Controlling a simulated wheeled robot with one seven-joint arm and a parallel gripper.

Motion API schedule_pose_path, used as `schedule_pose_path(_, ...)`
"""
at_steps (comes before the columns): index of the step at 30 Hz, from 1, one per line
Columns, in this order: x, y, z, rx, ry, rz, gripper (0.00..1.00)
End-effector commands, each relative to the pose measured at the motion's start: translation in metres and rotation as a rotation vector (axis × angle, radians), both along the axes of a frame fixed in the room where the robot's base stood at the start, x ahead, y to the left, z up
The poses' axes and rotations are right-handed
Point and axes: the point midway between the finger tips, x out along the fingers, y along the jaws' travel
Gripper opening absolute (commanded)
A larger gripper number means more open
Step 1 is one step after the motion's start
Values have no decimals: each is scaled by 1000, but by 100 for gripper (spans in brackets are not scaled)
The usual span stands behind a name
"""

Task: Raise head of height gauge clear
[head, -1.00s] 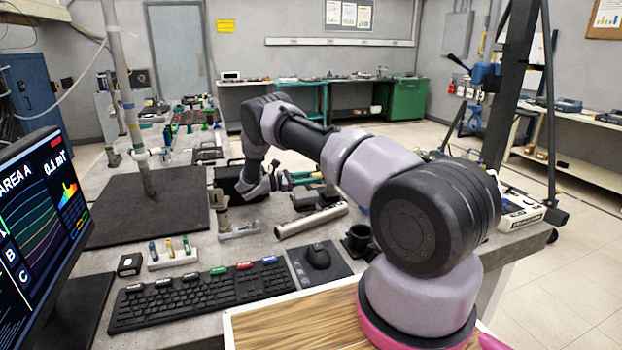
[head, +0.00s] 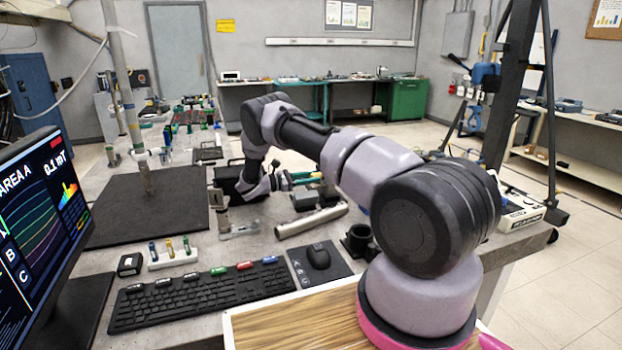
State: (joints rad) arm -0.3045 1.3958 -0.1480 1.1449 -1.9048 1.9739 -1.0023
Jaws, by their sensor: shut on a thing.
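A small upright metal piece (head: 220,217) stands on a flat grey metal base (head: 240,231) on the bench, right of the dark square plate; I take it to be the height gauge. My gripper (head: 217,196) is at the top of this piece, at the end of my bent-down arm, and is shut on what I take to be its head. The fingertips are small and partly hidden by my wrist. I cannot tell any gap between the head and what lies under it.
A tall pole (head: 128,100) rises from the dark square plate (head: 110,232) on the left. A silver tube (head: 312,220) lies right of the gauge. The dark plate's front is bare.

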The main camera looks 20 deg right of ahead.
Motion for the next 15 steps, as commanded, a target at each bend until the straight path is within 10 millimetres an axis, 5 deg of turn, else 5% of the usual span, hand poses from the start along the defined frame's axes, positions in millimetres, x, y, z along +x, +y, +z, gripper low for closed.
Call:
schedule_pose_path(5, 1, 4, 8, 2, -1, 5, 0)
schedule_pose_path(15, 1, 4, 75, 2, -3, 6, 0)
